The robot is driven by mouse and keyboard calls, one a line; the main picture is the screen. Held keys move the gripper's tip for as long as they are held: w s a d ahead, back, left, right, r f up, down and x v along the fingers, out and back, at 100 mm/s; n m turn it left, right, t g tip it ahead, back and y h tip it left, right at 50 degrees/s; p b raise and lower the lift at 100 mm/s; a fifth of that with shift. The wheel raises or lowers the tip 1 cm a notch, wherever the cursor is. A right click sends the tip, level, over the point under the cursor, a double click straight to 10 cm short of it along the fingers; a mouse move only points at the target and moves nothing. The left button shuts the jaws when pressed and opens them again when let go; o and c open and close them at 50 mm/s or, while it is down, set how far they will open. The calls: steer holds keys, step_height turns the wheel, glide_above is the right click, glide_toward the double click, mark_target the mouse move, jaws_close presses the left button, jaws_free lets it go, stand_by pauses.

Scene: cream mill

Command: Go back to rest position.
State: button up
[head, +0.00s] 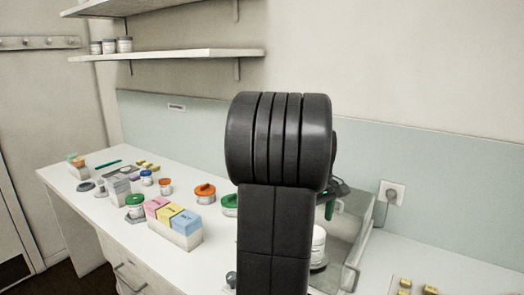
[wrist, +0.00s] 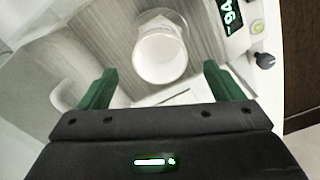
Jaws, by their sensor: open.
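My gripper (wrist: 159,70) is open, its two green fingers spread wide with nothing held between them. In the wrist view a round white jar (wrist: 161,57) stands on a grey streaked surface beyond the fingertips, apart from both fingers. In the head view my arm fills the middle and hides most of my gripper; a green finger (head: 329,211) shows at its right edge. The white jar (head: 319,240) shows below that finger, inside a clear-walled enclosure (head: 358,243), partly hidden by my arm.
A device with a lit display (wrist: 232,12) and a dark knob (wrist: 265,60) stands beside the jar. Left on the white bench (head: 130,230) are lidded jars and a box with pink, yellow and blue parts (head: 174,221). Shelves (head: 170,54) hang above. Yellow pieces (head: 430,290) lie front right.

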step_height(320, 180, down, 8)
steer(key=shift+r, duration=0.35)
